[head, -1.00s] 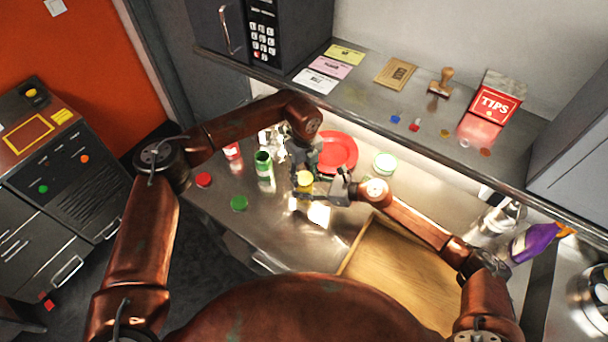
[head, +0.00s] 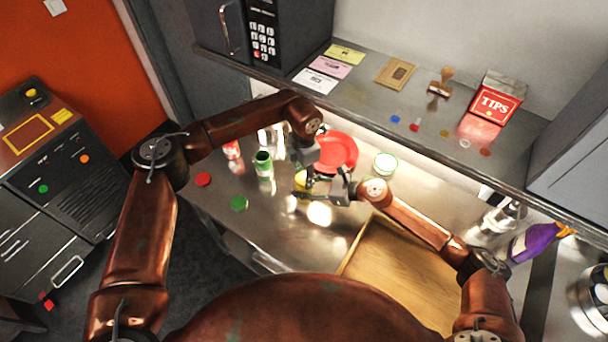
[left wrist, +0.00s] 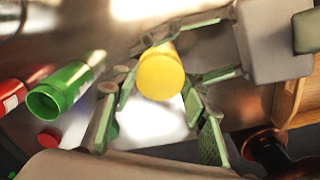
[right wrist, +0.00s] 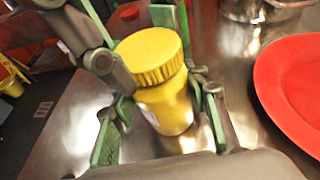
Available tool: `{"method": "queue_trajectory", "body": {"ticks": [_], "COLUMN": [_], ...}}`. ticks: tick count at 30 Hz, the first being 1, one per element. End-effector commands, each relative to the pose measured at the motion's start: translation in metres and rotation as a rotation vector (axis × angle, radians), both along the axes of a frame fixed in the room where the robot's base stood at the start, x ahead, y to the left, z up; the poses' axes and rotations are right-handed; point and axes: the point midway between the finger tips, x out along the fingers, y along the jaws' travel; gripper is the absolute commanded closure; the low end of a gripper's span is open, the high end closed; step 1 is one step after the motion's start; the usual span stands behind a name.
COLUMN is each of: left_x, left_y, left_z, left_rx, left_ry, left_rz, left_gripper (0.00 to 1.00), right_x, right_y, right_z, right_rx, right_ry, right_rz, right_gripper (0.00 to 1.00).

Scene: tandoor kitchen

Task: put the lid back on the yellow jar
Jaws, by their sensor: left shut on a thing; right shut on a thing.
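The yellow jar (right wrist: 168,107) stands upright on the steel counter. Its yellow ribbed lid (right wrist: 152,55) is on its mouth and looks level; whether it is fully seated I cannot tell. The lid also shows from above in the left wrist view (left wrist: 160,76). My right gripper (head: 325,186) is shut on the jar's body, with its fingers on either side in the right wrist view (right wrist: 160,98). My left gripper (head: 304,172) is above the jar and shut on the lid, with its fingers beside it in the left wrist view (left wrist: 157,86). In the head view the grippers hide most of the jar.
An open green jar (head: 263,160) and a red jar (head: 232,150) stand to the left. A green lid (head: 239,203) and a red lid (head: 203,180) lie near the front edge. A red plate (head: 343,150) is behind; a wooden board (head: 400,262) lies right.

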Motion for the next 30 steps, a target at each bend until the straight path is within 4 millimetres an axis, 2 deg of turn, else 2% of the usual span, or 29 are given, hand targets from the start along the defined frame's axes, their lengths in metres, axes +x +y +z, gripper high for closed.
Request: {"method": "queue_trajectory", "body": {"ticks": [12,14,18,19,27,30], "left_x": [0.0016,0.0016,0.0017,0.0017,0.0012,0.0009], "left_y": [0.0005,0.0005,0.0006,0.0006,0.0004,0.0002], "left_z": [0.0,-0.0001,-0.0001,-0.0001,-0.0003,-0.0004], "left_rx": [0.0,0.0,0.0,0.0,0.0,0.0], "left_ry": [-0.003,-0.003,-0.004,-0.004,-0.002,-0.002], "left_rz": [-0.793,-0.874,-0.873,-0.872,-0.871,-0.871], "left_gripper": [0.89,0.89,0.89,0.59,0.4,0.39], "right_x": [-0.0012,-0.0012,-0.0013,-0.0013,-0.001,-0.0008], "right_y": [0.0009,0.0009,0.0009,0.0009,0.0007,0.0006], "right_z": [-0.0002,-0.0002,-0.0002,-0.0002,-0.0003,-0.0003], "right_rx": [0.0,0.0,0.0,0.0,0.0,0.0], "right_ry": [0.0,0.0,0.0,0.0,0.001,0.001], "right_rz": [0.003,0.003,0.003,0.003,0.003,0.002], "right_gripper": [1.0,1.0,1.0,1.0,1.0,1.0]}}
